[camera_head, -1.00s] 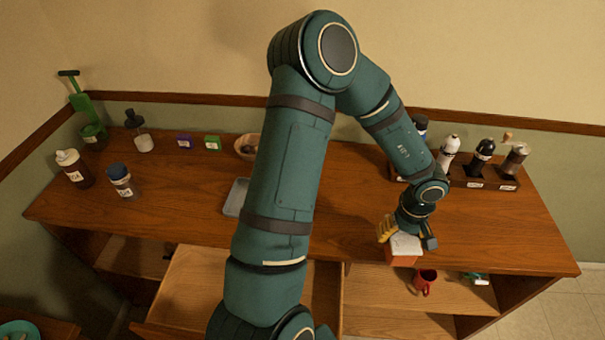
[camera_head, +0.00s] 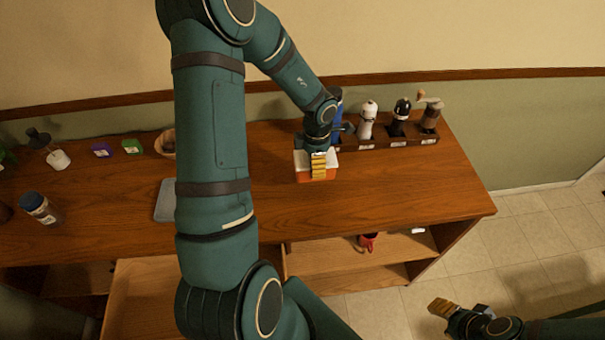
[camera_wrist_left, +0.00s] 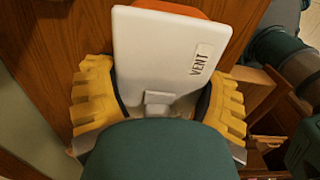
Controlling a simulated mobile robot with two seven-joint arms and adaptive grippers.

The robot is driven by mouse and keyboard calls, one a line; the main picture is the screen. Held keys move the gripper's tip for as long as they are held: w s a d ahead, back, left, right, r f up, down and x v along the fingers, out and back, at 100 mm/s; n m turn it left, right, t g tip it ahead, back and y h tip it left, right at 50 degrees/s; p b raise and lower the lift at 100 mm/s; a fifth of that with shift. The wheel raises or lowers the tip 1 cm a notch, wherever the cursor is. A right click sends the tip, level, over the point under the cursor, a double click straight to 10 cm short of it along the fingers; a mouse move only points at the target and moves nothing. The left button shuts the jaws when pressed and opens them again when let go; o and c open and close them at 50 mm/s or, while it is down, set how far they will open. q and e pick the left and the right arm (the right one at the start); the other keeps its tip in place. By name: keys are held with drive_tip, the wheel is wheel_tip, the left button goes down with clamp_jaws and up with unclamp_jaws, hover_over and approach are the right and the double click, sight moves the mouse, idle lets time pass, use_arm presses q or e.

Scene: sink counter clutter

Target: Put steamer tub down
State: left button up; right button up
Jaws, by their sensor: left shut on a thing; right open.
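The steamer tub (camera_head: 301,166) is a small orange box with a white lid, over the right part of the wooden counter, just in front of the bottle rack. My left gripper (camera_head: 318,158) is shut on it from above. In the left wrist view the tub's lid (camera_wrist_left: 165,45) reads VENT, and the yellow ridged fingers of my left gripper (camera_wrist_left: 160,100) press on both sides. Whether the tub's underside touches the counter is hidden. My right gripper (camera_head: 461,309) is open and empty, low at the right, away from the counter.
The rack (camera_head: 386,142) holds several bottles and grinders behind the tub. The counter (camera_head: 410,185) is clear to the right and front of it. A grey tray (camera_head: 165,200) and a bowl (camera_head: 166,144) are left, partly behind my arm. A red mug (camera_head: 367,241) stands on the shelf below.

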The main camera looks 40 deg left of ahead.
use_arm(q)
drive_tip(key=f+b, duration=0.1)
drive_tip(key=f, duration=0.6)
drive_tip(key=shift+w+f, duration=0.2)
drive_tip(key=shift+s+r, duration=0.1)
drive_tip(key=o, duration=1.2)
